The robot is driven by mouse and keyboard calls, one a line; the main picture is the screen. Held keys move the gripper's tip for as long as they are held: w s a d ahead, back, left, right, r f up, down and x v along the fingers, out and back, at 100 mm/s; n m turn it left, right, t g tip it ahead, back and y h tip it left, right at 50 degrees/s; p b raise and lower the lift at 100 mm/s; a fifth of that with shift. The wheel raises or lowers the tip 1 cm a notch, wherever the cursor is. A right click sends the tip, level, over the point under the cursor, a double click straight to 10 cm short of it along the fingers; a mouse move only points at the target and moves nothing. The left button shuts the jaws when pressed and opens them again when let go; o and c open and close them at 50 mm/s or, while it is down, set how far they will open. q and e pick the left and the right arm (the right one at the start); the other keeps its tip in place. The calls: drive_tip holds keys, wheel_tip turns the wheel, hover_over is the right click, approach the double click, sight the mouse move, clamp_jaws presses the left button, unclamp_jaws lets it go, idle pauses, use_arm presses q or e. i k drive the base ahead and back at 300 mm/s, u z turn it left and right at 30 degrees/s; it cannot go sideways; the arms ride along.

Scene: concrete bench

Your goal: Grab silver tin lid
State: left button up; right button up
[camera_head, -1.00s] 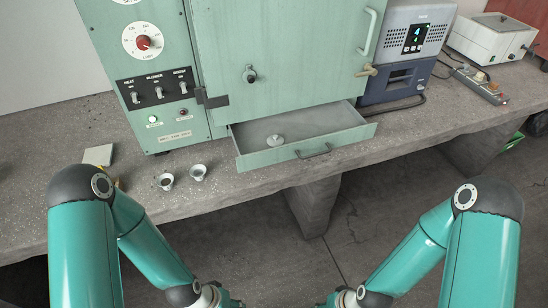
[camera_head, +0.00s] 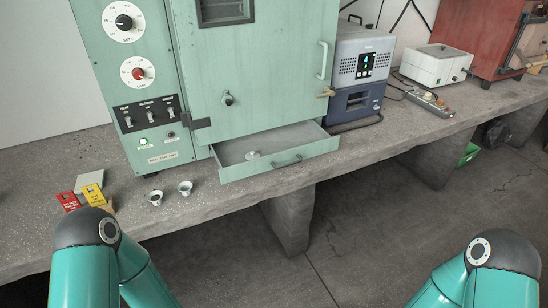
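A small pale silver round piece (camera_head: 252,155), which looks like the tin lid, lies on the floor of the open drawer (camera_head: 288,164) under the green cabinet. Two small silver tins stand on the concrete bench left of the drawer, one tin (camera_head: 155,198) to the left and one tin (camera_head: 185,188) to its right. Both look open at the top. Only upper parts of my two arms show at the bottom corners; both grippers are out of view below the frame.
The green cabinet (camera_head: 265,75) with dials and switches stands behind the drawer. Red and yellow boxes (camera_head: 92,195) lie at the bench's left. A blue-grey device (camera_head: 362,75) and a white box (camera_head: 436,64) stand to the right. Bare bench (camera_head: 218,200) lies before the drawer.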

sight(252, 155)
drive_tip(key=z, duration=0.9)
drive_tip(key=i, duration=1.95)
drive_tip(key=u, duration=1.3)
drive_tip(key=k, duration=0.5)
drive_tip(key=u, duration=0.25)
drive_tip(key=i, duration=0.5)
drive_tip(key=z, duration=0.15)
